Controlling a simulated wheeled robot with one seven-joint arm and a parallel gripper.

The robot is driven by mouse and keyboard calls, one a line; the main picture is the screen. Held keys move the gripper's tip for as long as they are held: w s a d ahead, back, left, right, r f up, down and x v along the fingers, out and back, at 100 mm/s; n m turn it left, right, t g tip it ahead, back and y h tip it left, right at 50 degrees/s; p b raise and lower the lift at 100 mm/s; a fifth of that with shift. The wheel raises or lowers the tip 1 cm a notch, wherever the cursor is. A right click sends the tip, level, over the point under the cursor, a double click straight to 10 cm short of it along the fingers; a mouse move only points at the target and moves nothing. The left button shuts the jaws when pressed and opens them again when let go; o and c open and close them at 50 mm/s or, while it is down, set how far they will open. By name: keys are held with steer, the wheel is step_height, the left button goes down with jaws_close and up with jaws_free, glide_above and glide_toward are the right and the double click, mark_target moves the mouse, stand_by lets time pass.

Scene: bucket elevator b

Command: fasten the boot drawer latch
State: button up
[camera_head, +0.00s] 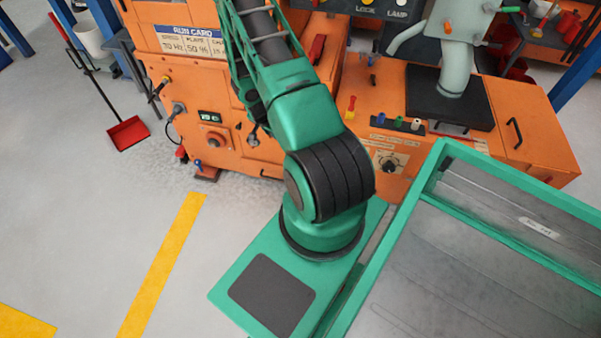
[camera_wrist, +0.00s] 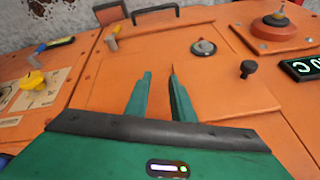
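In the wrist view, an orange panel with a black bar handle (camera_wrist: 155,13) at the top edge may be the boot drawer. A small lever with an orange grip (camera_wrist: 113,35) sits at the seam left of that handle. I cannot tell for sure whether it is the latch. My gripper (camera_wrist: 160,74) has its two green fingers apart, with nothing between them, over the orange panel. The lever lies beyond the fingertips, up and to the left. In the head view my green arm hides the gripper and this part of the orange machine (camera_head: 160,90).
A yellow knob (camera_wrist: 33,80) and a blue-grey handle (camera_wrist: 54,44) lie left. The green-framed tray (camera_head: 530,200) stands right.

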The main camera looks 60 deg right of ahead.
steer(key=s+d+f+m, duration=0.1)
steer(key=s+f+m, duration=0.1)
steer(key=s+f, duration=0.55)
steer(key=s+d+f+m, duration=0.2)
steer(key=s+f, duration=0.2)
steer(key=f, duration=0.6)
steer(key=shift+g, duration=0.4)
steer(key=x, duration=1)
steer(key=shift+d, duration=0.15)
jaws_close()
